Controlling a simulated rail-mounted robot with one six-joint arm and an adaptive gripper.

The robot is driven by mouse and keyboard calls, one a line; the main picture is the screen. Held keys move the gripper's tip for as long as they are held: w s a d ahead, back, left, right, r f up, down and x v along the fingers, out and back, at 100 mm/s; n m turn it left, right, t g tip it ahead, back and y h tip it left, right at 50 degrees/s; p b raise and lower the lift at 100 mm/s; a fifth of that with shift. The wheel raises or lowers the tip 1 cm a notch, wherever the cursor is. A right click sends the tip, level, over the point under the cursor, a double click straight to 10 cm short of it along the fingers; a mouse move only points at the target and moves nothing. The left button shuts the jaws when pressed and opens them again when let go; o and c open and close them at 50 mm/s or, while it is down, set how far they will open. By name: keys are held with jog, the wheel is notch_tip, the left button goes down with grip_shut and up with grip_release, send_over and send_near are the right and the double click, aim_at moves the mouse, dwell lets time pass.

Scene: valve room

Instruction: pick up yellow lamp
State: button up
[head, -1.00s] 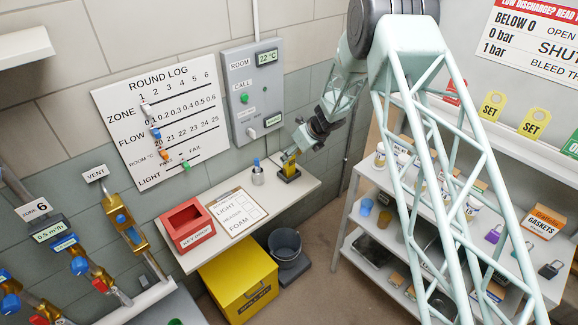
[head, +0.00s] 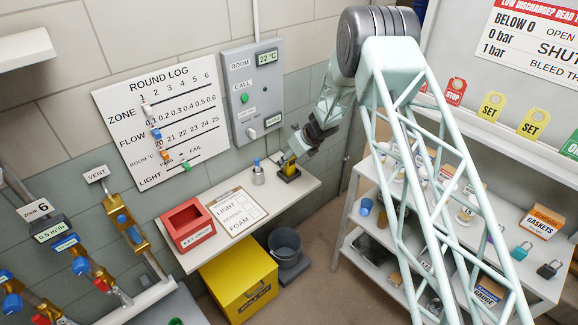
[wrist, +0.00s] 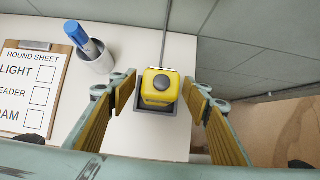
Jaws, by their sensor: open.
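The yellow lamp (wrist: 160,87), a small boxy thing with a black button on top, sits upright in a dark grey holder (wrist: 148,107) on the pale shelf. A cable runs from behind it towards the wall. In the head view the lamp (head: 289,168) is at the shelf's right part, partly covered by my gripper (head: 286,161). In the wrist view my gripper (wrist: 160,95) is open, with one finger left and one right of the lamp. Gaps show on both sides, so neither finger appears to touch it.
A metal cup (wrist: 97,58) with a blue marker stands left of the lamp, near my left finger. A clipboard (wrist: 33,85) and a red box (head: 188,224) are further left. The tiled wall (wrist: 255,45) is close behind. The shelf's right end is clear.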

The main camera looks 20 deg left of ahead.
jog(key=shift+c, duration=0.3)
jog(key=c, duration=1)
jog(key=shift+o, duration=0.2)
jog(key=shift+r, duration=0.1)
jog(key=shift+r, duration=1.7)
jog(key=s+d+r+b, duration=0.1)
jog(key=s+d+b, duration=0.6)
jog(key=s, duration=0.7)
jog(key=shift+d+r, duration=0.2)
jog(key=shift+d, duration=0.15)
